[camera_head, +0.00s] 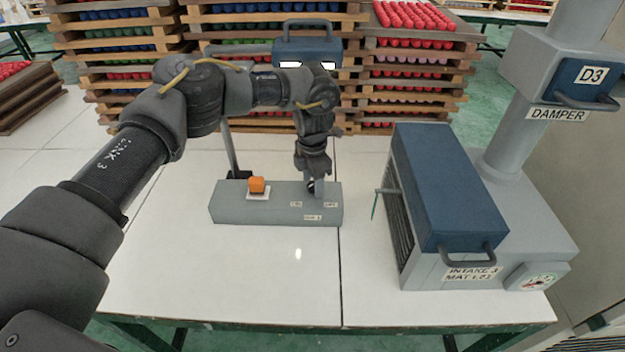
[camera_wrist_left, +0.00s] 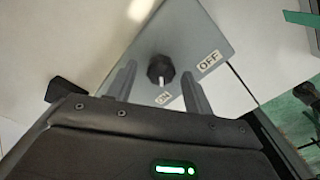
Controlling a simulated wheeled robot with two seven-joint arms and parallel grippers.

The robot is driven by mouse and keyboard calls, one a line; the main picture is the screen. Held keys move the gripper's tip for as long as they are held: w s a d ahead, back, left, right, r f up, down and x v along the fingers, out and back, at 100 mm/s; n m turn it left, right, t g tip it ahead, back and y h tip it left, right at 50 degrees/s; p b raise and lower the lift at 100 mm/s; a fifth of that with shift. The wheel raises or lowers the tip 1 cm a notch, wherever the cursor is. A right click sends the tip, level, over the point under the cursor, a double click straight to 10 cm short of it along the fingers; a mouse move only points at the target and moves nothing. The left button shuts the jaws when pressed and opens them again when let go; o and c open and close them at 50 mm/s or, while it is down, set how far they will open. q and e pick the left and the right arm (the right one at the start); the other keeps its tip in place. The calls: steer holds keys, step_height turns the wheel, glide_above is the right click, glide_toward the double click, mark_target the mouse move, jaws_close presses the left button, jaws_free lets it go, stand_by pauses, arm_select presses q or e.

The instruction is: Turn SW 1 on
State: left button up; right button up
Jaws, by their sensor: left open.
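A grey switch box (camera_head: 232,209) lies on the white table, with a small plate at its front edge whose text is too small to read for sure. Its black rotary knob (camera_wrist_left: 160,68) shows in the left wrist view, with a white pointer (camera_wrist_left: 166,85) aimed towards the ON label (camera_wrist_left: 163,98). The OFF label (camera_wrist_left: 209,60) is to the right. My left gripper (camera_head: 314,181) points down over the right part of the box and mostly hides the knob in the head view. Its fingers are open, one on each side of the knob; contact cannot be told.
An orange button (camera_head: 257,185) stands on the box's left part. Right of the box is a grey and blue intake unit (camera_head: 447,190) with a damper column (camera_head: 515,130) behind it. Stacked wooden trays (camera_head: 125,55) stand beyond the table. The table front is clear.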

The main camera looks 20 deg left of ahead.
mark_target(312, 184)
arm_select(q)
step_height(312, 184, up, 11)
steer(key=b, duration=0.1)
stand_by(0.4)
steer(key=shift+a+f, duration=0.1)
steer(key=shift+f, duration=0.05)
